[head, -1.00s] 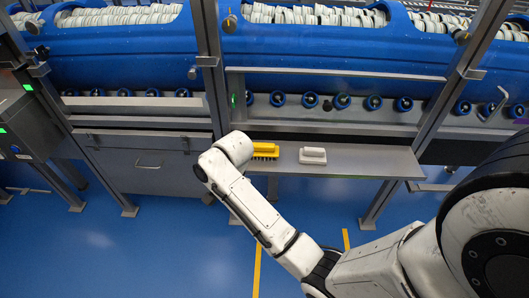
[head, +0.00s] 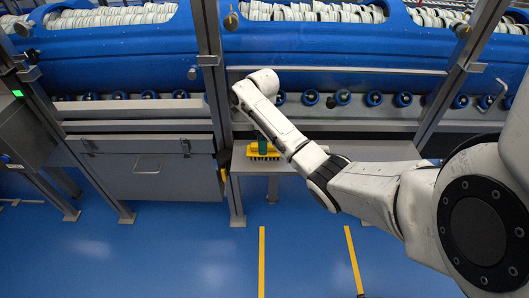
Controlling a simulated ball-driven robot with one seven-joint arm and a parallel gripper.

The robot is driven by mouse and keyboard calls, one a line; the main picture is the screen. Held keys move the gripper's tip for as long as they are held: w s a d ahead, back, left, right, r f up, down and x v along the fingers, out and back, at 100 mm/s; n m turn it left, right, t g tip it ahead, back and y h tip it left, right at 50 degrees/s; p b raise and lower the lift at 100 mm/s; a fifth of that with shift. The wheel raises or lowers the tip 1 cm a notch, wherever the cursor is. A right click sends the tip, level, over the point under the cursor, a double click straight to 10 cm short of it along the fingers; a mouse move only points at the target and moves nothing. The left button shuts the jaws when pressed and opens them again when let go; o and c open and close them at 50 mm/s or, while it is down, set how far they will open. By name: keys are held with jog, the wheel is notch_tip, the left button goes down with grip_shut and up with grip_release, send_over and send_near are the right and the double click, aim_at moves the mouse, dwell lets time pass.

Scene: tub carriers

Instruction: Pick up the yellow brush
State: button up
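The yellow brush (head: 262,156) lies on the grey shelf (head: 243,166) in front of the blue machine, with its dark bristles facing the front edge. A small dark green piece shows at the top of the brush; I cannot tell what it belongs to. My arm crosses just above and to the right of the brush, with its bent joint above and behind it. My gripper cannot be made out; the arm hides the space behind it. I cannot tell whether anything touches the brush.
Metal posts (head: 234,190) stand by the shelf's left end and to its right. A grey cabinet (head: 150,178) is at the left. Blue rollers (head: 342,97) line the machine above the shelf. The blue floor (head: 190,255) in front is open, with yellow lines.

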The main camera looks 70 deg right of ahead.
jog(key=shift+s+d+f, duration=0.1)
jog(key=shift+d+f, duration=0.1)
jog(key=shift+f, duration=1.2)
jog(key=shift+s+d+f, duration=0.1)
jog(key=shift+d+f, duration=0.05)
jog(key=shift+f, duration=1.25)
jog(key=shift+c, duration=0.4)
jog(key=c, duration=1.1)
jog(key=shift+r, duration=0.1)
jog(key=shift+w+r, duration=0.1)
jog(key=shift+r, duration=0.35)
notch_tip(320, 180, up, 3)
jog(key=shift+f, duration=0.2)
jog(key=s+r, duration=0.2)
jog(key=s+d+r, duration=0.1)
jog(key=s+r, duration=0.2)
jog(key=shift+d+r+p, duration=0.1)
jog(key=shift+r+p, duration=0.2)
jog(key=shift+r, duration=0.05)
jog(key=shift+s+d+r+p, duration=0.4)
jog(key=shift+s+r+p, duration=0.25)
jog(key=shift+s, duration=0.8)
jog(key=shift+s+d+r+p, duration=0.35)
jog(key=shift+s+r+p, duration=0.3)
jog(key=shift+s, duration=0.8)
jog(key=shift+s+d+r+p, duration=0.4)
jog(key=shift+s+r+p, duration=0.25)
jog(key=shift+s, duration=0.8)
